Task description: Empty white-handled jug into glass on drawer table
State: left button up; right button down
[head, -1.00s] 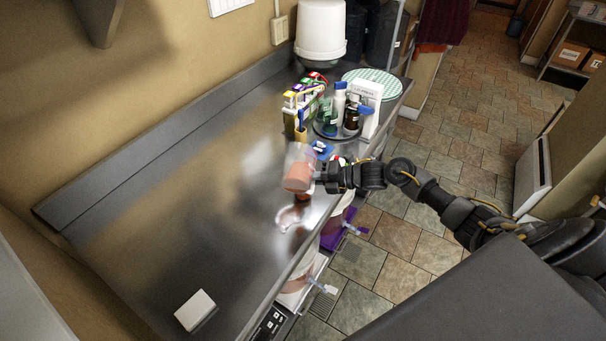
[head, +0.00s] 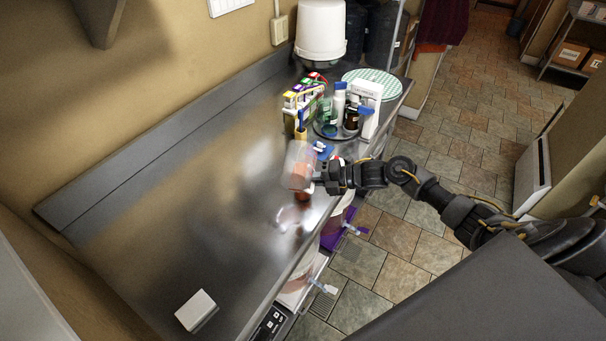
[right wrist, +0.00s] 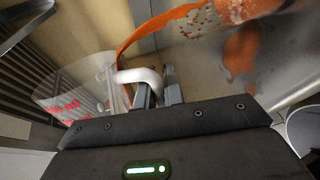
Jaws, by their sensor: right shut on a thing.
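The clear jug (head: 297,160) is held tilted above the steel table by my right gripper (head: 322,178). The jug shows mostly clear, with some orange-red at its lower part. In the right wrist view my right gripper (right wrist: 158,92) is shut on the jug's white handle (right wrist: 138,76). Red markings show on the jug's wall (right wrist: 75,100), and orange liquid runs along its side and across the top of that view. Orange-red also shows just under the jug in the head view. I cannot make out the glass there. My left gripper is out of view.
The steel table (head: 150,235) is clear in its left and middle parts. A white block (head: 196,309) lies near its front. Bottles, coloured boxes (head: 302,98) and a white carton (head: 366,98) stand behind the jug. A white bucket (head: 320,32) is at the back. Buckets sit below the edge.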

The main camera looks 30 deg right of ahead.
jog(key=shift+r, duration=0.1)
jog(key=shift+s+a+f+m+b, duration=0.25)
jog(key=shift+f+m+b, duration=0.1)
jog(key=shift+m, duration=0.25)
dwell(0.3)
